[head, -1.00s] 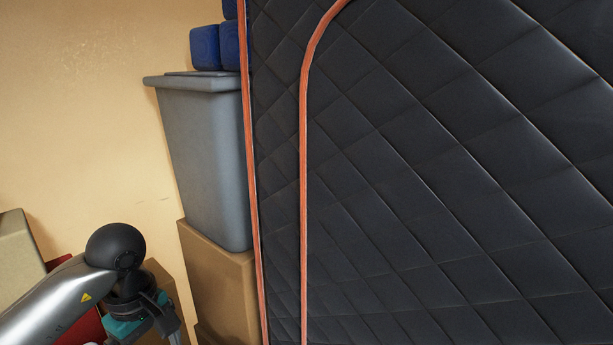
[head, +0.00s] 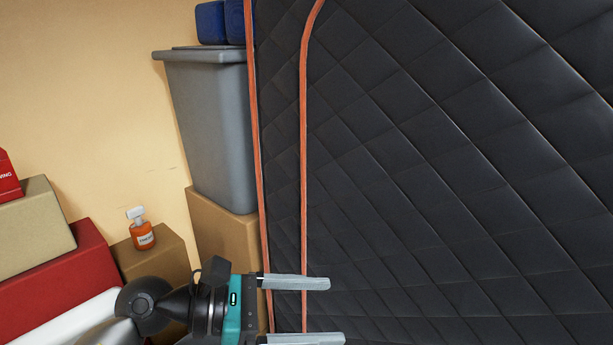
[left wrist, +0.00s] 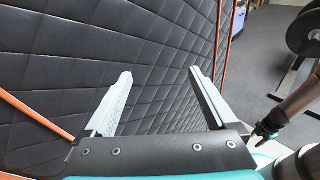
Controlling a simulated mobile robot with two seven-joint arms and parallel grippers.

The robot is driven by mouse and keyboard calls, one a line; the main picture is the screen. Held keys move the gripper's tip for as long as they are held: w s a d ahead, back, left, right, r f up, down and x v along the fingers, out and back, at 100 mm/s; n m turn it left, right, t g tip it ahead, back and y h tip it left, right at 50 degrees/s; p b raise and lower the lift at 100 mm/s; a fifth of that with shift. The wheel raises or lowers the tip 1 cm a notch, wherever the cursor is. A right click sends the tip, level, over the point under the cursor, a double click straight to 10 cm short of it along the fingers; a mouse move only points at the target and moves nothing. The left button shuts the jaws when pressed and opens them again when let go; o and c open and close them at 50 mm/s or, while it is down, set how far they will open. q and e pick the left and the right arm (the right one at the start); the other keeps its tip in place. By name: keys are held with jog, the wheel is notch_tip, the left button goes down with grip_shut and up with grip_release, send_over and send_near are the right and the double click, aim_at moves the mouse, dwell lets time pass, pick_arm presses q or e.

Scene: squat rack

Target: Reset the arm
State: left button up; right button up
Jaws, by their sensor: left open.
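My left gripper (head: 318,311) is at the bottom of the head view, its two pale fingers spread apart and pointing right. It is open and empty, in front of the black quilted panel (head: 430,170) with orange edging. The left wrist view also shows the open fingers (left wrist: 158,88), with the quilted panel (left wrist: 165,35) beyond them. I cannot tell whether the fingertips touch the panel. My right gripper does not show in the head view.
A grey bin (head: 210,125) stands on a cardboard box (head: 222,228) left of the panel. An orange bottle (head: 142,234) sits on another box beside a red box (head: 62,278). A weight plate (left wrist: 306,32) and open grey floor (left wrist: 262,60) show in the left wrist view.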

pick_arm(q)
notch_tip(320, 180, up, 6)
jog(key=n+t+h, duration=0.3)
jog(key=n+t, duration=0.1)
jog(key=n, duration=0.2)
jog(key=w+a+r+n+t+y, duration=0.2)
jog(key=w+a+n+t+y, duration=0.15)
jog(key=n+t, duration=0.4)
jog(key=w+a+r+n+t+y, duration=0.1)
jog(key=w+a+n+t+y, duration=0.3)
jog(key=n, duration=0.7)
jog(key=s+a+f+n+g+y, duration=0.35)
jog(key=a+f+n+y, duration=0.95)
jog(key=n, duration=0.6)
jog(key=s+d+f+n+g+h, duration=0.3)
jog(key=s+f+n+g, duration=0.7)
jog(key=s+f, duration=0.95)
notch_tip(320, 180, down, 18)
jog(key=s+m+g+p, duration=0.2)
jog(key=s+g+p, duration=0.1)
jog(key=s+a+f+g+p, duration=0.1)
jog(key=s+a+f+p, duration=0.1)
jog(key=s+f, duration=0.9)
jog(key=s, duration=0.4)
jog(key=shift+a+y, duration=0.25)
jog(key=shift+y, duration=0.1)
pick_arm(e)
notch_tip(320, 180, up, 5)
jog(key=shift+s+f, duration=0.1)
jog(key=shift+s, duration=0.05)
